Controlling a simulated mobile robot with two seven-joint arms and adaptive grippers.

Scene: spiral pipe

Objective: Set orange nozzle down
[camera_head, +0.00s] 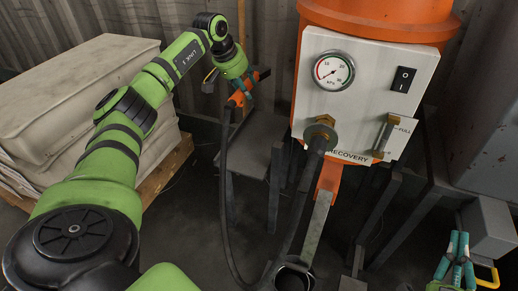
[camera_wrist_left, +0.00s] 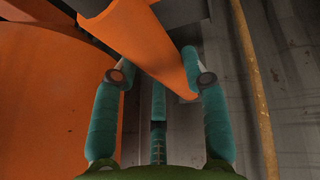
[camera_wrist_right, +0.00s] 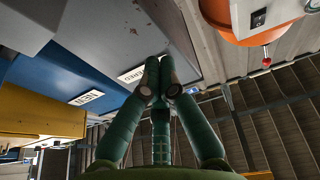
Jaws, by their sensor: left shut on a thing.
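The orange nozzle (camera_head: 237,99) is at the upper middle of the head view, with a dark hose running down from it. It also shows in the left wrist view (camera_wrist_left: 148,42) as an orange tube crossing between the fingers. My left gripper (camera_head: 232,88) is shut on it; in the left wrist view the teal fingers (camera_wrist_left: 163,77) lie on either side of the tube. Whether the nozzle touches the dark stand behind it I cannot tell. My right gripper (camera_head: 459,240) is at the lower right, its fingertips together and empty in the right wrist view (camera_wrist_right: 159,92).
A dark metal stand (camera_head: 247,150) is below the nozzle. The orange machine with a white gauge panel (camera_head: 365,90) stands right of it. The black hose (camera_head: 226,200) hangs to the floor. Stacked pale bags (camera_head: 80,85) on a pallet fill the left. A grey box (camera_head: 488,228) is beside my right gripper.

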